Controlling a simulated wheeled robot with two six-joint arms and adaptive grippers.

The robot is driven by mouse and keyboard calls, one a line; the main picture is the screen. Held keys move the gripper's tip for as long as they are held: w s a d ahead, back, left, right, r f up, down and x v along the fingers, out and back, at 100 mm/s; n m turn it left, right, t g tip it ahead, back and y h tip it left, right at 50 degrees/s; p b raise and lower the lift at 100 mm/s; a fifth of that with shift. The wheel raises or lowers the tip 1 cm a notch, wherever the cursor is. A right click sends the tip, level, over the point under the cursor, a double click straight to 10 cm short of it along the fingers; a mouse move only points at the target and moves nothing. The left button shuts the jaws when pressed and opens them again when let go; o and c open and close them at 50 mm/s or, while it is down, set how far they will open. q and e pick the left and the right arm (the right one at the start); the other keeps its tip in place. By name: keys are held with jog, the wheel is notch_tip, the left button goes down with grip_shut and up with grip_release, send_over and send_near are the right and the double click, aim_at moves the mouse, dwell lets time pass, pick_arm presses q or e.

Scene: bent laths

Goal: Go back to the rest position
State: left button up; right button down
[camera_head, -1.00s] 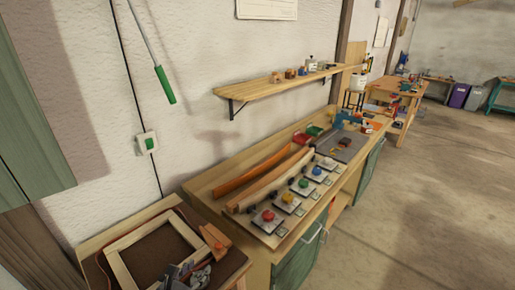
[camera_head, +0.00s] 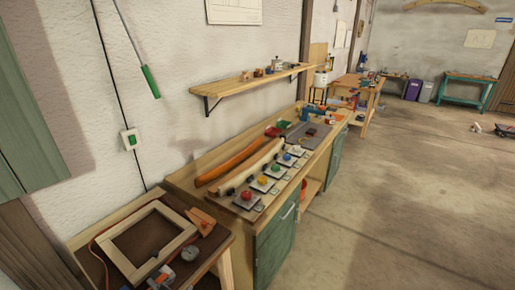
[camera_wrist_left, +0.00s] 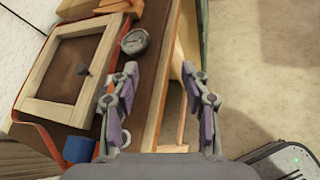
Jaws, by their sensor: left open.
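My left gripper (camera_wrist_left: 160,75) is open in the left wrist view, its two purple-padded fingers wide apart with nothing between them. It is above the right edge of the small brown-topped bench (camera_wrist_left: 150,110), beside a wooden frame (camera_wrist_left: 40,102) and a round dial gauge (camera_wrist_left: 135,40). In the head view I cannot clearly make it out near the bottom left. My right gripper is in neither view.
The wooden frame (camera_head: 122,260) and gauge (camera_head: 190,253) lie on the small bench at lower left. The long workbench (camera_head: 258,220) holds an orange bent lath (camera_head: 232,162), a pale lath (camera_head: 250,167) and several coloured buttons. A wall shelf (camera_head: 240,87) hangs above. Open floor (camera_head: 400,200) is at right.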

pick_arm(q)
jog(key=s+r+m+g+y, duration=0.15)
jog(key=s+m+g, duration=0.25)
jog(key=s+m, duration=0.75)
jog(key=s+m+g+y, duration=0.2)
jog(key=s+m+g, duration=0.2)
jog(key=m, duration=1.5)
jog(key=s+a+f+g+b, duration=0.1)
jog(key=a+f, duration=0.1)
jog(key=f, duration=1.2)
jog(key=s+a+f+g+b, duration=0.1)
jog(key=f, duration=1.4)
jog(key=s+a+f+b, duration=0.1)
jog(key=s+f, duration=1.5)
jog(key=s, duration=0.2)
jog(key=shift+s+f+n+g, duration=0.3)
jog(key=shift+f+n+g, duration=0.05)
jog(key=shift+f+g, duration=0.05)
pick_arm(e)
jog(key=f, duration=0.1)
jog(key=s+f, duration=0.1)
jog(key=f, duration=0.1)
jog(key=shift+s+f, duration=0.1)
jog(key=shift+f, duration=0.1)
